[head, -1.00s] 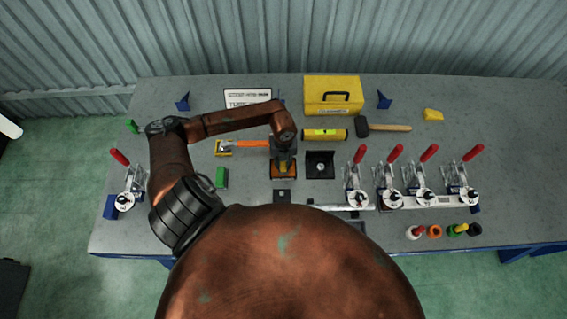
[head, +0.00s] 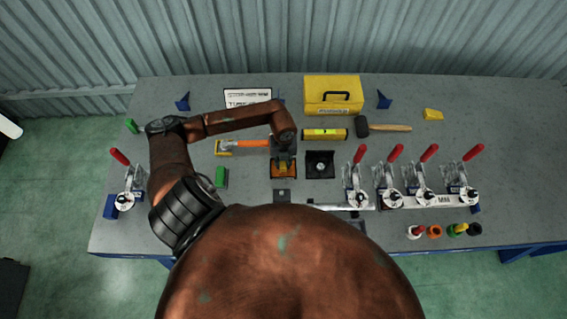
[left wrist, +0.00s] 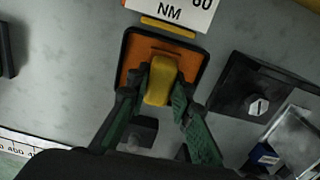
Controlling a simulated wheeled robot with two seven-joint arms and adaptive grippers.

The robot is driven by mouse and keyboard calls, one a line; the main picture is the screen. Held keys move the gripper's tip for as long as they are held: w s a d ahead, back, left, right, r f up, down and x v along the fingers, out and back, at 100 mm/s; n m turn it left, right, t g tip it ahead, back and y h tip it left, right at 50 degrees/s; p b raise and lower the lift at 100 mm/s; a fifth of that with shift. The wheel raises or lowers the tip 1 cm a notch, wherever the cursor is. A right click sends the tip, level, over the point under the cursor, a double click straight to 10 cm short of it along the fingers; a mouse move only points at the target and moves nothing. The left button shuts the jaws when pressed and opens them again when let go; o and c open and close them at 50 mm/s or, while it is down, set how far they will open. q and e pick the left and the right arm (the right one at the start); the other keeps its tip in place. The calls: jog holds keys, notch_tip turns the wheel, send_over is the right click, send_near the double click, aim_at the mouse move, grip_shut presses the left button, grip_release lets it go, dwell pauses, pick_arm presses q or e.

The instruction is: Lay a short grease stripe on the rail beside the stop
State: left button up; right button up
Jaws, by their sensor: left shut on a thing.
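My left gripper (head: 284,164) is shut on a yellow block-like piece (left wrist: 161,81), seen between the fingers (left wrist: 163,86) in the left wrist view. It is over an orange pad with a black rim (left wrist: 131,60); I cannot tell whether the yellow piece touches the pad. In the head view the orange pad (head: 284,175) is partly hidden under the gripper. A silver rail (head: 335,207) runs along the bench front under the clamps, partly hidden by my body. A small dark block (head: 282,196) lies near its left end; I cannot tell if it is the stop. No grease stripe is discernible.
Several red-handled toggle clamps (head: 392,190) stand to the right, one (head: 126,188) at the left. A black plate with a bolt (head: 320,164) sits right of the gripper. A yellow toolbox (head: 333,95), spirit level (head: 324,134) and mallet (head: 384,127) lie behind. The right rear is mostly clear.

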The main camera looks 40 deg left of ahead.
aim_at(284, 163)
pick_arm(q)
jog(key=shift+r+p, duration=2.45)
jog(key=shift+r, duration=1.05)
